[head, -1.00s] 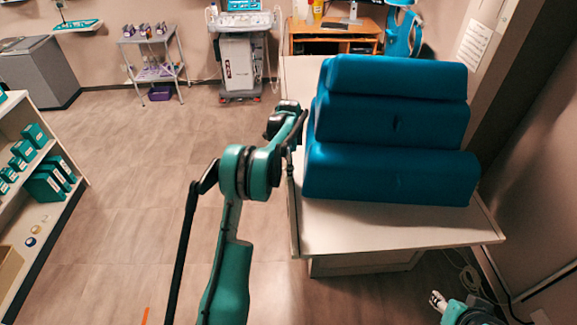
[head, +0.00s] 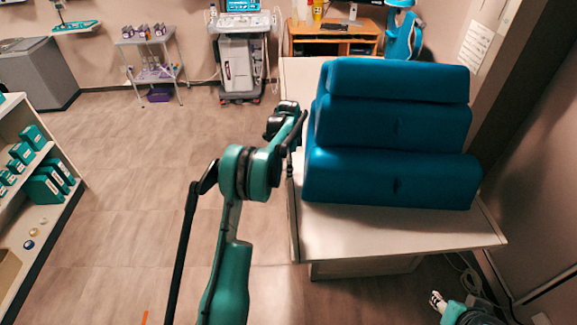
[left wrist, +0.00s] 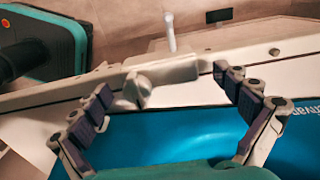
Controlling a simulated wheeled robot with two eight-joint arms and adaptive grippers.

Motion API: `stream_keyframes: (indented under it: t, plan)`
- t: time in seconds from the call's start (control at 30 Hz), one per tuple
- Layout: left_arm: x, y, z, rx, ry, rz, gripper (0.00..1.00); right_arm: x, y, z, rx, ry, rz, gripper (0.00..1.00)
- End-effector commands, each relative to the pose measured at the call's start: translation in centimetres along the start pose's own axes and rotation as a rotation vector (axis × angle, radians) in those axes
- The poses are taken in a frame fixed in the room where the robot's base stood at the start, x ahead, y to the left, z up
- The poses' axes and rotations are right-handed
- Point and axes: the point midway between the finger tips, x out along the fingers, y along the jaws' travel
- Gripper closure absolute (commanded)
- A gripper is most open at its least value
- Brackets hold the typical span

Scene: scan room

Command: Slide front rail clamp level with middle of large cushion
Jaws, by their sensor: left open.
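The rail clamp (left wrist: 160,75) is a pale block with a knob and a white post, on the pale side rail (left wrist: 60,97) in the left wrist view. My left gripper (left wrist: 163,83) is open, its fingers on either side of the clamp; I cannot tell whether they touch it. In the head view my left arm reaches the table's left edge, where the gripper and clamp are too small to make out clearly. Three blue cushions sit on the table; the front one (head: 390,180) looks largest. My right gripper (head: 437,300) is low at the right, its opening unclear.
The white table (head: 400,232) has bare surface in front of the cushions. A shelf with teal boxes (head: 45,187) stands at the left. An ultrasound cart (head: 241,65) and a wooden desk (head: 333,30) are at the back. The floor left of the table is clear.

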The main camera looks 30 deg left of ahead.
Motion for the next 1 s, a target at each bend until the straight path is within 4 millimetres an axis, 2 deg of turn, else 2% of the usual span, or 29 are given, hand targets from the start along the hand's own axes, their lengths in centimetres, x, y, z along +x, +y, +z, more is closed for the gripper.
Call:
stream_keyframes:
  t: [0.17,0.5,0.6,0.8,1.0]
  plan:
    - [-1.6,0.0,0.0,0.000,0.000,0.000,0.00,0.0,0.0,0.0,0.000,0.000,0.000,0.60]
    - [-8.8,0.0,0.0,0.000,0.000,0.000,0.00,0.0,0.0,0.0,0.000,0.000,0.000,0.60]
    - [-10.3,0.0,0.0,0.000,0.000,0.000,0.00,0.0,0.0,0.0,0.000,0.000,0.000,0.60]
    - [-11.9,0.0,0.0,0.000,0.000,0.000,0.00,0.0,0.0,0.0,0.000,0.000,0.000,0.60]
    - [-12.0,0.0,0.0,0.000,0.000,0.000,0.00,0.0,0.0,0.0,0.000,0.000,0.000,0.60]
